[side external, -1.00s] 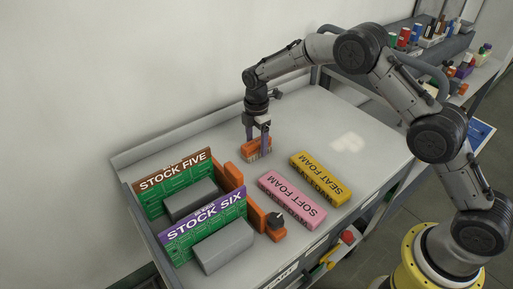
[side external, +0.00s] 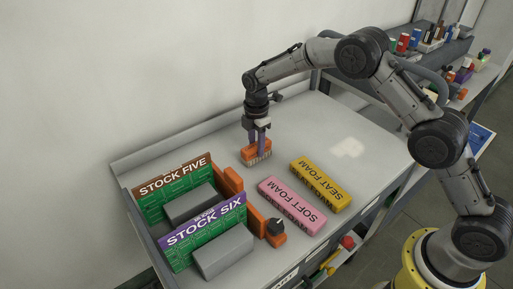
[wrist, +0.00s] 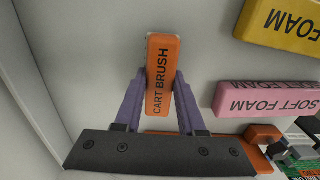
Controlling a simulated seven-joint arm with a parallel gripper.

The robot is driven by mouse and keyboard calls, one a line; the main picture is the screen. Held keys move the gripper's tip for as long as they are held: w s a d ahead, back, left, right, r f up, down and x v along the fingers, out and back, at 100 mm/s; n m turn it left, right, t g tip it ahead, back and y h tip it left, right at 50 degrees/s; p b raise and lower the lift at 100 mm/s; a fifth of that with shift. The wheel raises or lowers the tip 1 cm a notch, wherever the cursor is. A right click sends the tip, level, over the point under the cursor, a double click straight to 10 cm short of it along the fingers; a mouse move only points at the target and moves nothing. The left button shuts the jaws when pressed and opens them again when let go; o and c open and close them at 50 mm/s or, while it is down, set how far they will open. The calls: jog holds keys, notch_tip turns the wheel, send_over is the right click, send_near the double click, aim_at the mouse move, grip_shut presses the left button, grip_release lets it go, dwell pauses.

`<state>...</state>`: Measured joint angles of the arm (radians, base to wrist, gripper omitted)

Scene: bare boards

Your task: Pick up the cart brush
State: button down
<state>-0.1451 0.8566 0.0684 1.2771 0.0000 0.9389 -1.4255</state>
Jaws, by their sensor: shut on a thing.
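The cart brush (side external: 257,153) is an orange block with pale bristles underneath, towards the back of the grey cart top (side external: 310,128). In the wrist view its orange top (wrist: 161,75) reads "CART BRUSH". My gripper (side external: 257,143) points down from above, with its two purple fingers on opposite sides of the brush. In the wrist view my gripper (wrist: 156,88) is shut on the brush's sides. The bristles are at or very near the cart top; I cannot tell whether there is a gap.
A pink SOFT FOAM block (side external: 292,204) and a yellow SEAT FOAM block (side external: 320,186) lie to the right. Green STOCK FIVE (side external: 175,190) and STOCK SIX (side external: 205,232) boxes, grey blocks and orange pieces stand at front left. The back right of the top is clear.

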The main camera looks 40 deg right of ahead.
notch_tip(320, 180, up, 2)
jog(key=shift+r, duration=0.25)
jog(key=s+d+r, duration=0.2)
jog(key=s+r, duration=0.7)
jog(key=s, duration=0.5)
jog(key=shift+r, duration=0.4)
jog(key=c, duration=1.2)
grip_release()
jog(key=shift+w, duration=0.1)
grip_shut()
